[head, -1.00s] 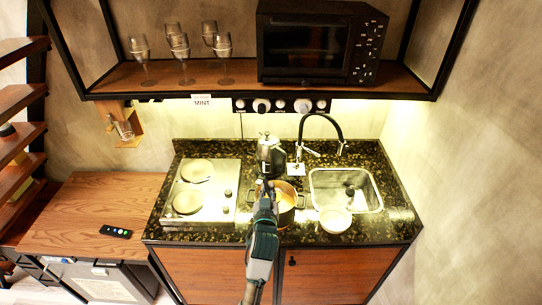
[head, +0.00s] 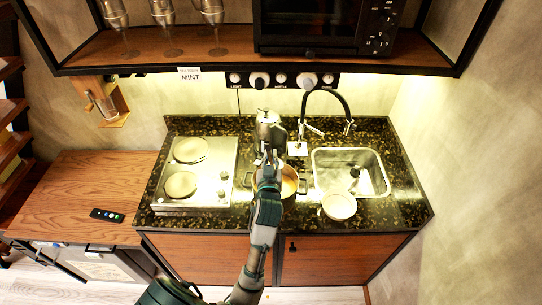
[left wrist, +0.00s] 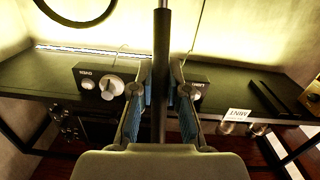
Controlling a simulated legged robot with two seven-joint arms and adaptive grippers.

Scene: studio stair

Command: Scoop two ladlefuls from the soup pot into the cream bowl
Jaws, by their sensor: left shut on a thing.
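The soup pot (head: 290,187) stands on the dark counter between the hob and the sink, with orange-brown soup in it. My left arm and gripper (head: 268,166) cover its left part. The cream bowl (head: 339,206) sits right of the pot, at the sink's front left edge; I cannot make out its contents. In the left wrist view my left gripper (left wrist: 161,105) is shut on a dark upright rod, the ladle's handle (left wrist: 161,60). The ladle's scoop is hidden, so I cannot tell whether it is in the soup. My right gripper is not in view.
A metal kettle (head: 268,130) stands close behind the pot. The black tap (head: 335,95) arches behind the sink (head: 375,175). A two-plate hob (head: 205,170) lies left. A shelf (head: 200,48) with glasses and a microwave (head: 325,25) overhangs the back.

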